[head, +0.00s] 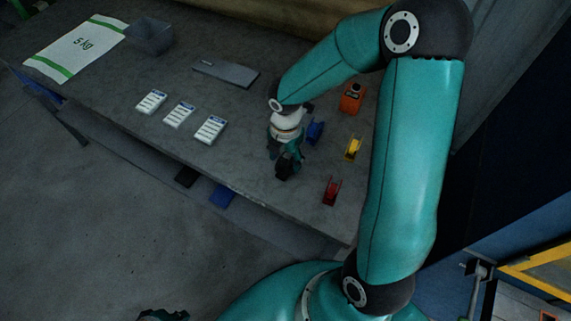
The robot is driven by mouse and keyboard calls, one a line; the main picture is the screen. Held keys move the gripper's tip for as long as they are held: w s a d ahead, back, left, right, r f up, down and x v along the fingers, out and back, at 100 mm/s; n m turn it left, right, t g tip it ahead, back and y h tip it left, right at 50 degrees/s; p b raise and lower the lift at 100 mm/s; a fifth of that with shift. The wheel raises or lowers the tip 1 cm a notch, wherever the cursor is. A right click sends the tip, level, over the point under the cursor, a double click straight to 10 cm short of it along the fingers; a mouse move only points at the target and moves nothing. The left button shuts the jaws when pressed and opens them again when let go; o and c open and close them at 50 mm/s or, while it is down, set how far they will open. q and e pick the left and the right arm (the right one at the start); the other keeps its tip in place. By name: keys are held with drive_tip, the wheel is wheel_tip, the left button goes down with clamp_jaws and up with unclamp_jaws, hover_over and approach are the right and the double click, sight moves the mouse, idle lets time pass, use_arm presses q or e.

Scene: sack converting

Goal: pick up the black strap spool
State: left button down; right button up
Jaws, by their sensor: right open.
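A dark shape that looks like the black strap spool (283,172) is on the grey bench near its front edge, largely covered by my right gripper. My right gripper (285,158) points down right at it and is open; whether the fingers touch it I cannot tell. Only a small part of my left gripper (163,315) shows at the bottom edge, away from the bench, and its jaw state is unclear.
Blue (315,131), yellow (353,148) and red (331,191) spools stand close on the right. An orange device (352,97) is behind them. Three white label packs (180,114), a grey flat plate (226,73), a grey bin (150,37) and a sack (75,48) lie leftward on the bench (245,160).

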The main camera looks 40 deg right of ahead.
clamp_jaws()
drive_tip(key=shift+r, duration=0.1)
